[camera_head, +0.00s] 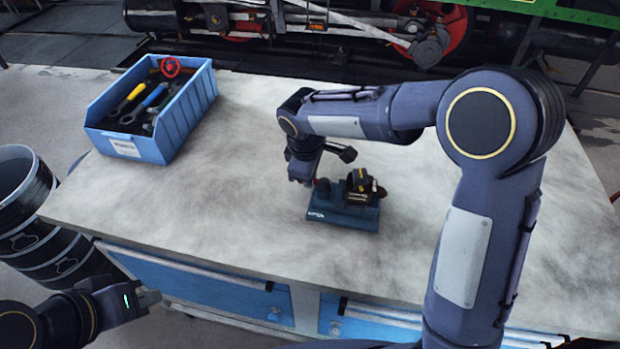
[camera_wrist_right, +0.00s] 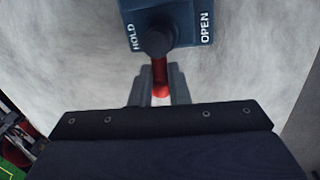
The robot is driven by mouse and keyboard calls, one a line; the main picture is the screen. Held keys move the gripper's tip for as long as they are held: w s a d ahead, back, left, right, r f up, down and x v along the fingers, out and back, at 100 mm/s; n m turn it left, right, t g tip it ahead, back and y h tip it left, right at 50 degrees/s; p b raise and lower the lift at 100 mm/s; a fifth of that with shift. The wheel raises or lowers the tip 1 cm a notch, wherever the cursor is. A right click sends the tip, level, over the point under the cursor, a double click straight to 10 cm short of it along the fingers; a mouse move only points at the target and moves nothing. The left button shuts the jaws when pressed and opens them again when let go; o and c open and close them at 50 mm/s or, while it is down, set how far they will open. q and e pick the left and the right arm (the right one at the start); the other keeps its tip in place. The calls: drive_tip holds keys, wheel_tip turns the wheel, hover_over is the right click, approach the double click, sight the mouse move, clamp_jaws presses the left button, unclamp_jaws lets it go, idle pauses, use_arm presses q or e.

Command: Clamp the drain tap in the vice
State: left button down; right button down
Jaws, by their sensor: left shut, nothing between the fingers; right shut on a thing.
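The vice (camera_head: 343,215) is a small dark blue block on the bench, with a dark jaw part on top. A black and brass-yellow piece, seemingly the drain tap (camera_head: 357,184), sits at its jaws; I cannot tell whether it is gripped. In the right wrist view the vice (camera_wrist_right: 185,22) carries the words HOLD and OPEN, with a red lever (camera_wrist_right: 160,74) on a dark pivot between them. My right gripper (camera_wrist_right: 159,92) is shut on the red lever; it also shows at the vice's left in the head view (camera_head: 305,182). My left gripper (camera_head: 150,298) is shut and empty, before the bench.
A blue bin (camera_head: 140,147) with several tools and a red-handled part stands at the bench's back left. The pale bench top (camera_head: 240,160) is clear between bin and vice. Dark drums (camera_head: 40,230) stand at the left. Red-wheeled machinery (camera_head: 330,25) lies behind the bench.

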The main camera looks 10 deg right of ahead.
drive_tip(key=m, duration=0.3)
drive_tip(key=w+m, duration=0.1)
drive_tip(key=shift+w+d+g+h, duration=0.1)
drive_tip(key=shift+d+g+h, duration=0.2)
drive_tip(key=shift+h, duration=0.1)
drive_tip(key=shift+w+d+m+g, duration=0.15)
drive_tip(key=shift+d+m, duration=0.1)
drive_tip(key=shift+m, duration=0.8)
drive_tip(key=shift+w+d+m+g, duration=0.15)
drive_tip(key=shift+d+m, duration=0.05)
drive_tip(key=shift+m, duration=0.85)
drive_tip(key=c, duration=1.4)
unclamp_jaws()
drive_tip(key=r, duration=0.2)
drive_tip(key=a+r, duration=0.1)
drive_tip(key=r, duration=0.4)
drive_tip(key=shift+s+a+r, duration=0.2)
drive_tip(key=shift+s+r, duration=0.05)
drive_tip(key=shift+r, duration=0.1)
